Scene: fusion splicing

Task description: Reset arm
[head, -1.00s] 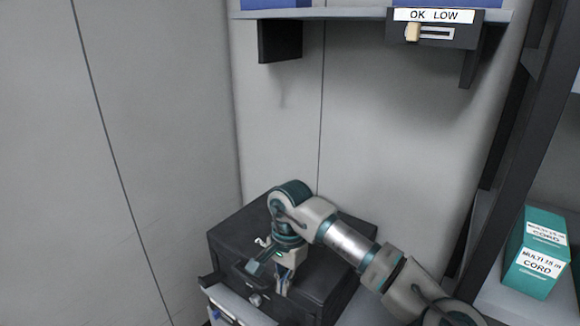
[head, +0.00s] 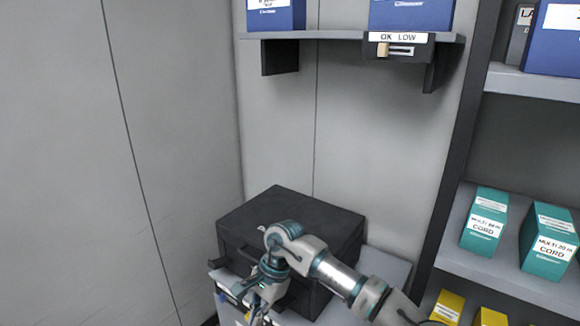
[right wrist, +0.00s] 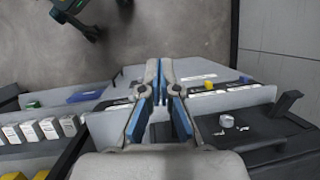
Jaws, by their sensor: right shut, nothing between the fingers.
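My right arm comes in from the lower right in the head view. My right gripper (head: 258,306) hangs low in front of the black case (head: 282,210), near its front left edge and above the open drawer area. In the right wrist view the two blue-padded fingers of my right gripper (right wrist: 159,70) are closed together with nothing held. Beneath them are grey drawers or trays with small coloured items. My left gripper is in neither view.
A wall shelf (head: 340,35) carries blue boxes and an OK LOW switch panel (head: 398,45). Shelving at the right holds teal cord boxes (head: 485,222) and yellow boxes (head: 447,306). A plain grey wall (head: 60,170) stands at the left. White boxes (right wrist: 48,128) show in the wrist view.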

